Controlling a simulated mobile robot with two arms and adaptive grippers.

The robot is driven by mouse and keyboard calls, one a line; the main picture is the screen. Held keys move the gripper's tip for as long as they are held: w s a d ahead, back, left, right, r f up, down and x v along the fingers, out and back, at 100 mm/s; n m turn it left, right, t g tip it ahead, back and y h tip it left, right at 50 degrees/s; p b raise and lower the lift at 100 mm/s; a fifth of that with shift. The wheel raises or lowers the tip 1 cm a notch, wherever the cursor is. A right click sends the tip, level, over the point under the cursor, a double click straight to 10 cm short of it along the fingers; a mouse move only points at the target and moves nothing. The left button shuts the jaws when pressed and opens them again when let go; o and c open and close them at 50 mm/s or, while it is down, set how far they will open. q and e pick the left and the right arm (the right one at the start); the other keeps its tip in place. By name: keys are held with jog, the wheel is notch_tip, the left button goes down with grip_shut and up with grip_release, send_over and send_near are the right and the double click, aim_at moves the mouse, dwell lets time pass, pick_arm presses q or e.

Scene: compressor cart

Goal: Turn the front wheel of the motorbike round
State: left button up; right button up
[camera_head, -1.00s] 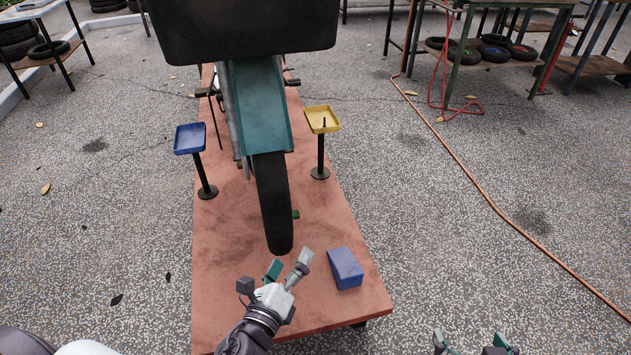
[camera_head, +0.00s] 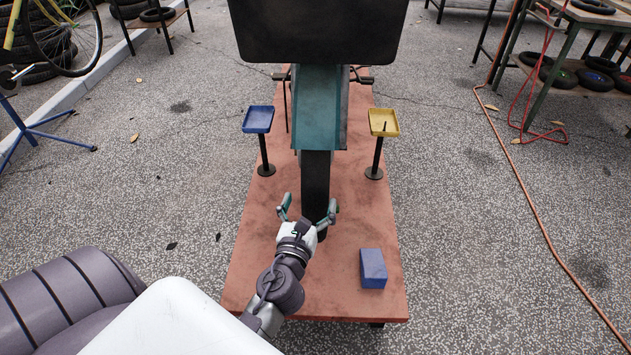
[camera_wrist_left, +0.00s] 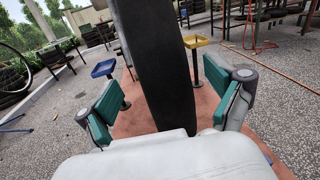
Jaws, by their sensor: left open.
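The motorbike's front wheel (camera_head: 315,185) is a black tyre under a teal mudguard (camera_head: 317,110), standing on a reddish platform (camera_head: 255,285). It points nearly straight toward me. My left gripper (camera_head: 308,208) is open at the front of the wheel, with one finger on each side of the tyre. In the left wrist view the tyre (camera_wrist_left: 155,70) rises between the two green-padded fingers, with a visible gap on each side. The tyre's lower part is hidden behind the gripper. My right gripper is not in view.
A blue tray (camera_head: 258,120) and a yellow tray (camera_head: 384,122) stand on posts either side of the wheel. A blue block (camera_head: 373,268) lies on the platform, right of my gripper. An orange hose (camera_head: 530,200) runs along the floor at right.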

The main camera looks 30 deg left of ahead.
aim_at(315, 186)
pick_arm(q)
jog(key=x, duration=0.5)
jog(key=shift+w, duration=0.15)
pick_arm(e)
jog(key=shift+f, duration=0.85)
